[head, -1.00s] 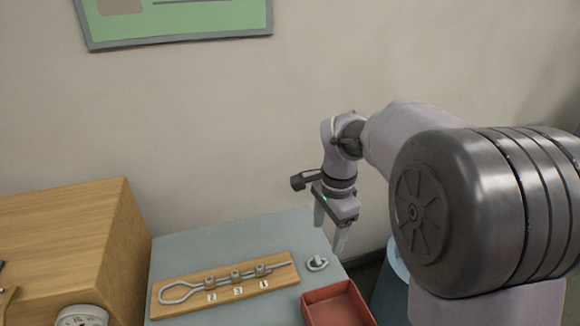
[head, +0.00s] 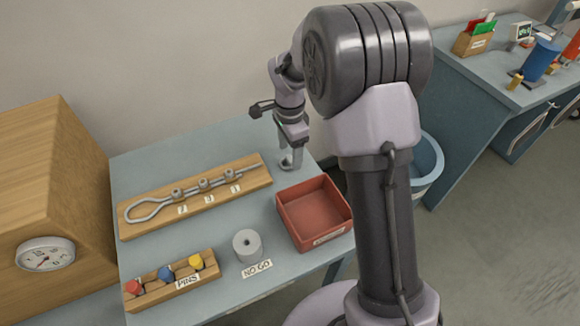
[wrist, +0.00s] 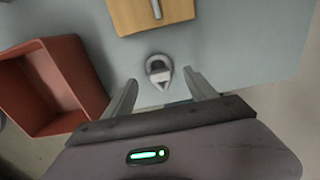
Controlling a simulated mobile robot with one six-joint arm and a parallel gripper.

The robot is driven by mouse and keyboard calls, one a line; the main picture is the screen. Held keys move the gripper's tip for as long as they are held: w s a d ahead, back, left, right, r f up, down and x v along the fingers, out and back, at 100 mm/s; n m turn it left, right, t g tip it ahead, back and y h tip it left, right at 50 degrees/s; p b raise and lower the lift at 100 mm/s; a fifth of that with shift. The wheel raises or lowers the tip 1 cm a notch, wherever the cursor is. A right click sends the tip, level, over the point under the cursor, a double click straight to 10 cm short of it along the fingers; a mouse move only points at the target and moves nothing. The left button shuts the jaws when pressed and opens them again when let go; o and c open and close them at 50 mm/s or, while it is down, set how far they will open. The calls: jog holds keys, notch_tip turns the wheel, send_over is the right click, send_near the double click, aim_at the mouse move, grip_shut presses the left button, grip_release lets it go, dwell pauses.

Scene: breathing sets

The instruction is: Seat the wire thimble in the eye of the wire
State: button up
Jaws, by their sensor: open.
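The wire thimble (wrist: 159,70), a small grey teardrop-shaped piece, lies on the table off the board's right end. My gripper (head: 290,165) is low over that spot, and its fingers largely hide the thimble in the head view. In the wrist view my gripper (wrist: 160,85) is open and empty; the thimble shows just ahead of the gap between the fingertips.
A red tray (head: 312,204) stands right of the board and also shows at the left in the wrist view (wrist: 50,85). A grey cylinder (head: 247,245) by a NO GO label and a pin block (head: 172,285) sit in front. A wooden cabinet (head: 55,185) is at left.

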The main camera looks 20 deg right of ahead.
notch_tip(320, 180, down, 2)
jog(key=shift+r, duration=0.15)
grip_shut()
